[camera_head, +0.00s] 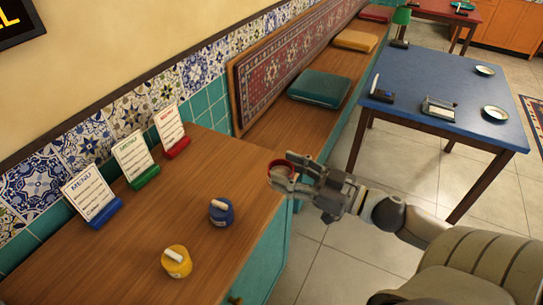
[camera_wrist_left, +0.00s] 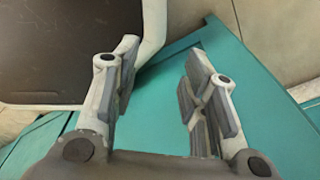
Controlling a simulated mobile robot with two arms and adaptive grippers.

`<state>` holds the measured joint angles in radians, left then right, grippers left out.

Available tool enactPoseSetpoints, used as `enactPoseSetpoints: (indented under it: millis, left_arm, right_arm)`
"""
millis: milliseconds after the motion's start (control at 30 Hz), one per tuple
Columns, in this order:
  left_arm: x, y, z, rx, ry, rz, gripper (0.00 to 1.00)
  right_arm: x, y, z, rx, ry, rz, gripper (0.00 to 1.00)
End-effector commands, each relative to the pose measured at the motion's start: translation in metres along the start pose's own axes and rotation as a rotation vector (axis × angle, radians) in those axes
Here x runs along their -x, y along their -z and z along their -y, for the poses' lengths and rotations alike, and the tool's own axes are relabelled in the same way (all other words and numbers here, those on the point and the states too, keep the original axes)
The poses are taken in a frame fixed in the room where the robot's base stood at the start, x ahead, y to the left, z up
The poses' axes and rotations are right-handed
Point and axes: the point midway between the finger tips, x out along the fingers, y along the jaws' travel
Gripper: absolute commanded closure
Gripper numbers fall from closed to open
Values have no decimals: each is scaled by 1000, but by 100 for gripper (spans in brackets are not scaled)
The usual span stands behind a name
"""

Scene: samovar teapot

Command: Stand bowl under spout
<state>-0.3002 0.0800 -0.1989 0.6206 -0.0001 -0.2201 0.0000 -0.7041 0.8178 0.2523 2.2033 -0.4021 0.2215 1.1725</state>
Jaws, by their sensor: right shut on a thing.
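A small reddish bowl (camera_head: 279,176) is at the right end of the wooden counter in the head view. My right gripper (camera_head: 293,170) is shut on it, and its fingers hide part of the bowl. I cannot tell whether the bowl touches the counter edge or is above it. My left gripper (camera_wrist_left: 163,65) is open and empty in the left wrist view, its fingers wide apart before a teal panel. No spout shows in either view.
The wooden counter (camera_head: 135,245) bears a blue lidded pot (camera_head: 221,213), a yellow lidded pot (camera_head: 176,262) and three menu stands along the tiled wall. A bench with a green cushion (camera_head: 319,88) runs behind. A blue table (camera_head: 445,85) with dishes stands at the right.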

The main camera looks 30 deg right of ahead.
Motion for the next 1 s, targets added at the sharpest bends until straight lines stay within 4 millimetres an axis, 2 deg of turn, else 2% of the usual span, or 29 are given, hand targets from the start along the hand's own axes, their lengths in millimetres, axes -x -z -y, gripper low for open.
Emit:
enactPoseSetpoints:
  millis: [233, 367, 700, 1000]
  left_arm:
    - [0, 0, 0, -1, 0, 0, 60]
    - [0, 0, 0, -1, 0, 0, 60]
    - [0, 0, 0, -2, 0, 0, 60]
    - [0, 0, 0, -2, 0, 0, 60]
  right_arm:
    - [3, 2, 3, -1, -1, -2, 79]
    - [5, -5, 8, -3, -23, -5, 79]
    - [13, -36, 51, -8, -187, -18, 79]
    - [8, -39, 89, -6, -359, -18, 79]
